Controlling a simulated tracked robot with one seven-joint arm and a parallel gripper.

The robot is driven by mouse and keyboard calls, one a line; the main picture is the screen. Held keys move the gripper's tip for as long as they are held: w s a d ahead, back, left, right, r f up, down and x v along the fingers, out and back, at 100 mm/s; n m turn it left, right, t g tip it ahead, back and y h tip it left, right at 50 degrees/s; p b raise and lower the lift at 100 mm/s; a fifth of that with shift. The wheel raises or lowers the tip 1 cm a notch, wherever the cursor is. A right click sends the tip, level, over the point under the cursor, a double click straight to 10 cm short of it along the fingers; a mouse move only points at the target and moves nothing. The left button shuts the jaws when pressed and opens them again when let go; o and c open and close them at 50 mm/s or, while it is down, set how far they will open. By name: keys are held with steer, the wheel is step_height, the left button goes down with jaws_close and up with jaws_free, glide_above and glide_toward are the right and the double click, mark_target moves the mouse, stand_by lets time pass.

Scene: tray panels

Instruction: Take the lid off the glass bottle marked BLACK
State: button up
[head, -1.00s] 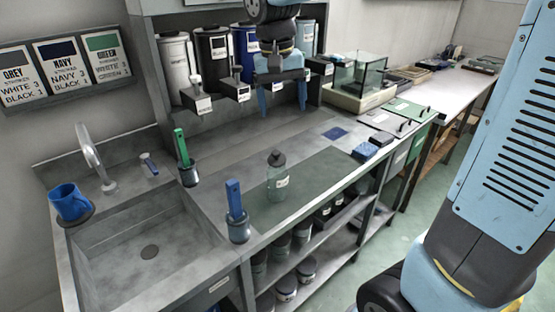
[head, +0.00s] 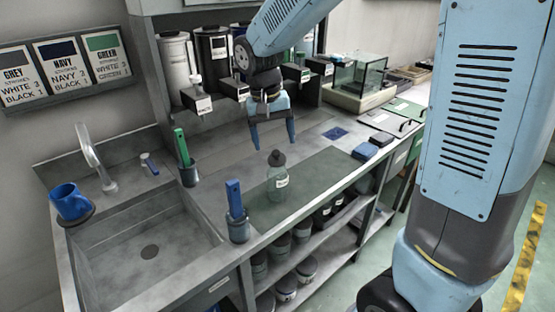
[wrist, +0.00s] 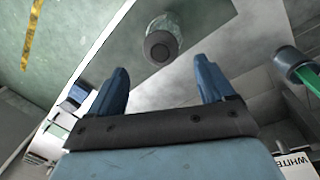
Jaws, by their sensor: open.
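A clear greenish glass bottle (head: 277,184) with a dark lid (head: 277,158) stands upright on the dark mat (head: 318,182) on the counter. It carries a small white label whose writing is too small to read. My gripper (head: 273,148) is open and empty, pointing down just above and behind the bottle. In the wrist view the dark lid (wrist: 160,46) shows from above, beyond the fingertips of my gripper (wrist: 163,68) and roughly centred between them. The fingers do not touch it.
A sink (head: 150,240) with a blue mug (head: 70,202) is at left. Holders with a green-handled tool (head: 182,150) and a blue-handled tool (head: 235,200) stand left of the bottle. Dispensers (head: 213,60) line the back. A glass tank (head: 358,78) is at back right.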

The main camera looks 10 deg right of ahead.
mark_target(276, 153)
steer(key=shift+s+d+f, duration=0.1)
steer(key=shift+d+f, duration=0.05)
steer(key=shift+f, duration=1.15)
steer(key=shift+s+d+f, duration=0.1)
steer(key=shift+f, duration=1.2)
steer(key=shift+c, duration=0.4)
steer(key=c, duration=1)
